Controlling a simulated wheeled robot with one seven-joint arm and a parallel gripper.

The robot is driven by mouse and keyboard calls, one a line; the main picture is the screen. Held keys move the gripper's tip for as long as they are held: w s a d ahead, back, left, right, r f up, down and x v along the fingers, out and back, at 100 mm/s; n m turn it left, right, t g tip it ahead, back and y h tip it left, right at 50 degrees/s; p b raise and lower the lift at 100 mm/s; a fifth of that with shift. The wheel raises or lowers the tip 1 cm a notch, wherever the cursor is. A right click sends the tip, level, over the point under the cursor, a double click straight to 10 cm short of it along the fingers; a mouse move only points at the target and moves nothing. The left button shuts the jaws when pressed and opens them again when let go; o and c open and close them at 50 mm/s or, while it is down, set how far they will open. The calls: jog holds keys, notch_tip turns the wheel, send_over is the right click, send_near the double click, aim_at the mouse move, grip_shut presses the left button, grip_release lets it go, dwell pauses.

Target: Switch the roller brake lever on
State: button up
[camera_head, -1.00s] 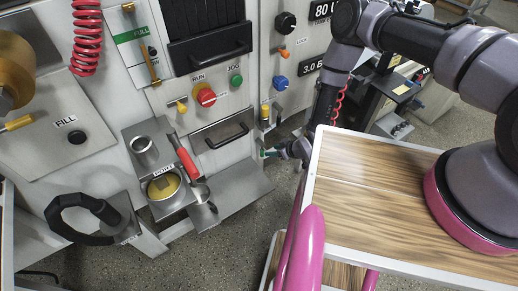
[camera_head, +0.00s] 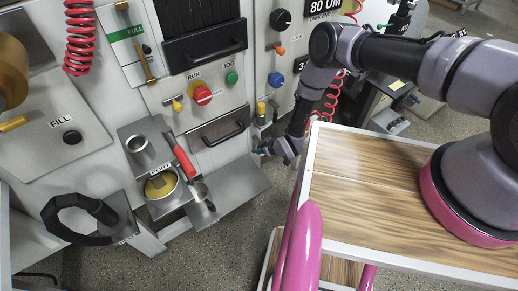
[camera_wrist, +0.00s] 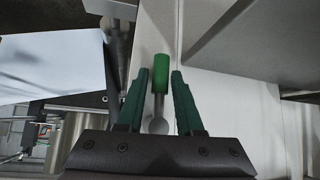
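A small lever with a bright green cylindrical grip (camera_wrist: 153,72) and a metal stem stands out from a pale panel in the wrist view. My gripper (camera_wrist: 159,76) has its two dark green fingers apart, one on each side of the lever. The grip shows between the fingertips, with a narrow gap on both sides; I cannot tell how deep it sits between them. In the head view my gripper (camera_head: 260,151) is small, low at the machine front beside the cabinet edge. The lever cannot be made out there, and no label on it is readable.
A yellow-handled lever (camera_head: 261,108) is just above my gripper. A red RUN button (camera_head: 202,95) and a steel shelf (camera_head: 238,183) are to the left. A wood-topped cart (camera_head: 370,185) is at the right. A white sheet-like surface (camera_wrist: 55,65) lies left of my fingers.

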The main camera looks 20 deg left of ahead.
grip_shut()
dwell(1.2)
